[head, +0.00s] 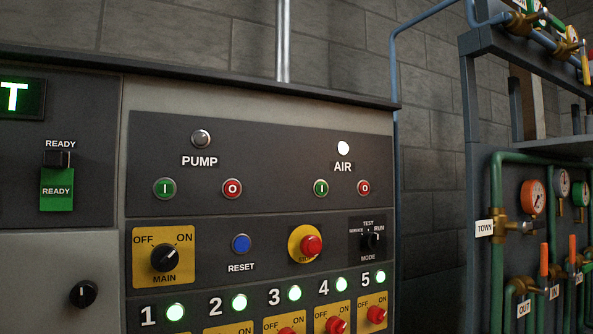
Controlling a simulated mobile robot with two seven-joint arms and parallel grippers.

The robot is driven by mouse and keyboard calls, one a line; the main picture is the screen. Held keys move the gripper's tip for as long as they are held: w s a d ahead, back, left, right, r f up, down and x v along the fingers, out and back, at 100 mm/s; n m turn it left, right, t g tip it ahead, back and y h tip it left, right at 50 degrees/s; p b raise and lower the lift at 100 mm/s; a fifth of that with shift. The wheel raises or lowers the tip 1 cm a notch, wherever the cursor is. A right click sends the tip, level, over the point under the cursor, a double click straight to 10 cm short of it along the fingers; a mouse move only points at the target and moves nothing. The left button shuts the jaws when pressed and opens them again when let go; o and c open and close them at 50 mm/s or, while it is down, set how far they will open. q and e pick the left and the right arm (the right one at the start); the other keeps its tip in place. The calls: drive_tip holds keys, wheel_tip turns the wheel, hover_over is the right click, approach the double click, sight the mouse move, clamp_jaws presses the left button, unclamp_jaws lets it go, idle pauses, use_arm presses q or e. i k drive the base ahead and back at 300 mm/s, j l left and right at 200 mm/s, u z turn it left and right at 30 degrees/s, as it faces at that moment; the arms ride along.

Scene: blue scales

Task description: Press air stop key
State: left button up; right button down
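The air stop key (364,188) is a round red button marked O, at the right under the AIR label on the dark upper panel. The green air start key (321,188) marked I is just left of it. The white air lamp (343,148) above them is lit. Under PUMP are a green start key (165,188) and a red stop key (232,189), with a dark pump lamp (201,139) above. Neither of my grippers is in the head view.
Below are the MAIN switch (164,258), blue reset button (241,244), red emergency button (311,246) on yellow, and mode switch (370,241). Several numbered green lamps are lit at the bottom. A pipe rack with gauges (532,198) stands at right. Nothing blocks the upper panel.

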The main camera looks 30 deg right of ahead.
sight(364, 187)
drive_tip(key=z, duration=1.3)
